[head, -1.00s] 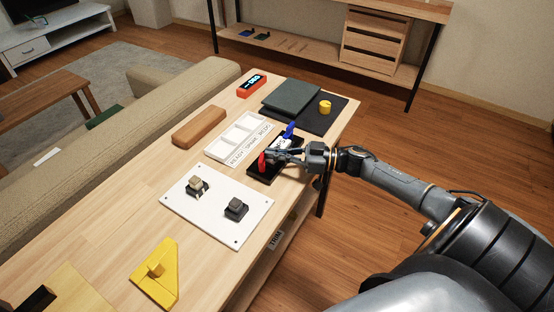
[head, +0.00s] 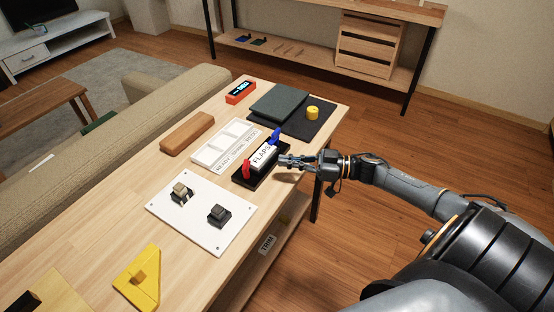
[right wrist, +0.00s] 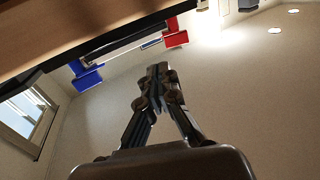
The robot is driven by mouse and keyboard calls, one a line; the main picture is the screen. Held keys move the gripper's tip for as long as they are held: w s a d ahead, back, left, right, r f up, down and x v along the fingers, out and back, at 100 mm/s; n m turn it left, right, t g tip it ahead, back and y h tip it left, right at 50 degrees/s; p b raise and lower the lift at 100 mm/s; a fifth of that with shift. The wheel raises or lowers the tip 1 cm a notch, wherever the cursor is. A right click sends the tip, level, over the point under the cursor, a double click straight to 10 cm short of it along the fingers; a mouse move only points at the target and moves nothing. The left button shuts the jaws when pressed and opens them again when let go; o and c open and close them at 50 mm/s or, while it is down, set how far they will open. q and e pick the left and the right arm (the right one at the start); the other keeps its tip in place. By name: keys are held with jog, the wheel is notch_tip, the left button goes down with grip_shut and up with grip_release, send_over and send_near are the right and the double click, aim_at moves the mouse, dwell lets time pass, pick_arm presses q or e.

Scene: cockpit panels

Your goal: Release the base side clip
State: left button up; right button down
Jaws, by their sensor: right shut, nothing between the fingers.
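A white block marked FLAPS (head: 262,155) sits on a black base (head: 273,172) near the table's right edge. A red clip (head: 246,171) stands at its near end and a blue clip (head: 275,136) at its far end. I cannot tell whether either clip is fastened. My right gripper (head: 284,161) is shut and empty, just right of the block. In the right wrist view the gripper's closed tips (right wrist: 158,72) point up, with the red clip (right wrist: 174,34) and blue clip (right wrist: 87,80) beyond. My left gripper is not in view.
A white labelled tray (head: 212,155) lies left of the base, and a white panel with two switches (head: 188,223) lies nearer. A dark mat with a yellow knob (head: 312,113) is at the far end. Open floor (head: 420,150) is to the right.

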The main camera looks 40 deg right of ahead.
jog(key=shift+v, duration=0.8)
jog(key=shift+s+d+f, duration=0.1)
jog(key=shift+s+d, duration=0.15)
jog(key=shift+s, duration=0.05)
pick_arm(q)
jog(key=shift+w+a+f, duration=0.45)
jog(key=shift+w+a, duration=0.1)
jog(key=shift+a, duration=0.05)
pick_arm(e)
jog(key=v, duration=0.3)
jog(key=shift+s+d, duration=0.1)
jog(key=shift+d, duration=0.2)
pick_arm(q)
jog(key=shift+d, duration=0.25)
